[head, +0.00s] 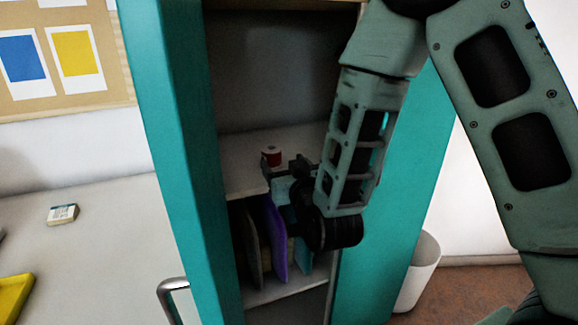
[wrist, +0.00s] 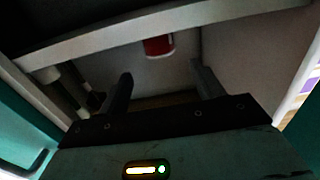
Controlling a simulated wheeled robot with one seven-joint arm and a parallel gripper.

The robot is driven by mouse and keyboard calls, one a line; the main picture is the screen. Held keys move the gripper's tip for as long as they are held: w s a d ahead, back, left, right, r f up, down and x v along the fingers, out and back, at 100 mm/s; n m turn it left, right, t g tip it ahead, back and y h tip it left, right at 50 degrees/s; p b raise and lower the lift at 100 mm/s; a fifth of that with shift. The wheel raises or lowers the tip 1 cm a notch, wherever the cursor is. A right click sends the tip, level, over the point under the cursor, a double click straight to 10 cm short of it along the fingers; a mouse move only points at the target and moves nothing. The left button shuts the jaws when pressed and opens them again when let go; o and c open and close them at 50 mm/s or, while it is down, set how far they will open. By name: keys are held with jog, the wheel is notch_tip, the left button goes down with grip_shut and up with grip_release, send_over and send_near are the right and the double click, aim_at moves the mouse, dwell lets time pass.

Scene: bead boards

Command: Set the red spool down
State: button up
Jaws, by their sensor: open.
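The red spool (head: 271,157), with a pale top, stands upright on the pale shelf (head: 238,177) inside the teal cabinet (head: 167,130). My gripper (head: 280,168) is in front of the cabinet opening, close to the spool in the head view. In the wrist view the spool (wrist: 158,47) shows beyond my two spread fingers (wrist: 161,72), partly cut off by a pale shelf edge. The gripper is open, with nothing between its fingers. The head view does not show clearly whether a finger touches the spool.
Below the shelf, thin upright boards, one purple (head: 274,238), stand in a lower compartment. Cabinet walls are close on both sides. A white bin (head: 417,272) stands at right. A small block (head: 63,214) and a yellow tray (head: 14,302) lie on the left counter.

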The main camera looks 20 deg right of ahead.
jog(key=shift+s+r+p, duration=0.15)
jog(key=shift+s+p, duration=1.15)
jog(key=shift+p, duration=1.4)
